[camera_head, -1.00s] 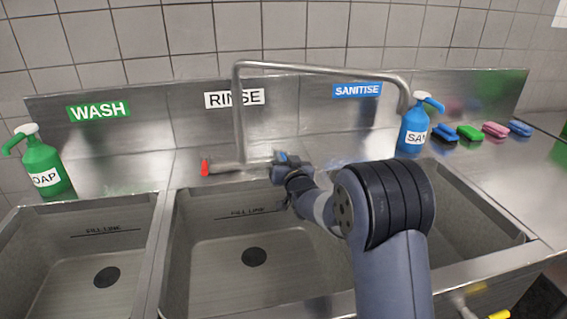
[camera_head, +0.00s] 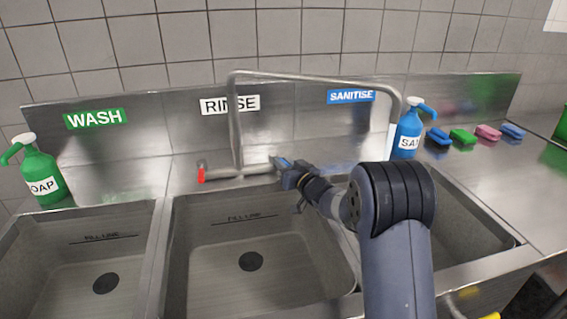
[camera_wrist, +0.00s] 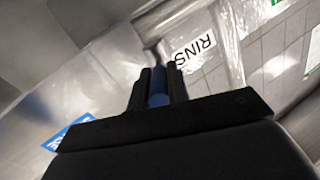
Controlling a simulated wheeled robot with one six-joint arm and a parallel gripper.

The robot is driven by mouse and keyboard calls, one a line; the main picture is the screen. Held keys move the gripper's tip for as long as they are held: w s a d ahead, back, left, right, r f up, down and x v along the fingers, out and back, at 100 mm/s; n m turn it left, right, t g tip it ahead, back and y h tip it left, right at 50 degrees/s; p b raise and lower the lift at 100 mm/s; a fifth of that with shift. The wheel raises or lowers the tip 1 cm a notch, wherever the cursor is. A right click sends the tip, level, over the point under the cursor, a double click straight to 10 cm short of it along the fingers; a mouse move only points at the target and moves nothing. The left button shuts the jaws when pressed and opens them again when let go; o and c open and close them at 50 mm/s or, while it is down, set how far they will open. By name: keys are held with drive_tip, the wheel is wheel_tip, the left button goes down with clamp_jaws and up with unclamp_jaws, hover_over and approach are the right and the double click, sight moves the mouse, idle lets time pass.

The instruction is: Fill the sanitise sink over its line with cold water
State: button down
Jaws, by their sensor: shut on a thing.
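The tap spout (camera_head: 315,79) reaches right, its end over the rear of the sanitise sink (camera_head: 484,226) under the blue SANITISE sign (camera_head: 351,97). A pale vertical streak (camera_head: 392,140) below the spout end looks like running water. My gripper (camera_head: 282,164) is shut on the blue cold handle at the right end of the tap body. In the wrist view, the blue handle (camera_wrist: 158,99) sits between my two fingers. The red hot handle (camera_head: 201,174) is at the left end. My arm hides much of the sanitise sink; its fill line and water level are not visible.
The rinse sink (camera_head: 215,285) and wash sink (camera_head: 50,265) look empty, with drains and fill lines showing. A green soap bottle (camera_head: 40,172) stands left. A blue sanitiser bottle (camera_head: 408,133) and several coloured sponges (camera_head: 462,136) are on the right ledge.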

drive_tip(key=shift+r, duration=0.15)
drive_tip(key=c, duration=1.3)
unclamp_jaws()
drive_tip(key=shift+c, duration=0.2)
drive_tip(key=shift+s, duration=0.1)
drive_tip(key=b+v, duration=0.1)
drive_tip(key=v, duration=0.9)
drive_tip(key=shift+s+d, duration=0.2)
drive_tip(key=shift+s, duration=0.05)
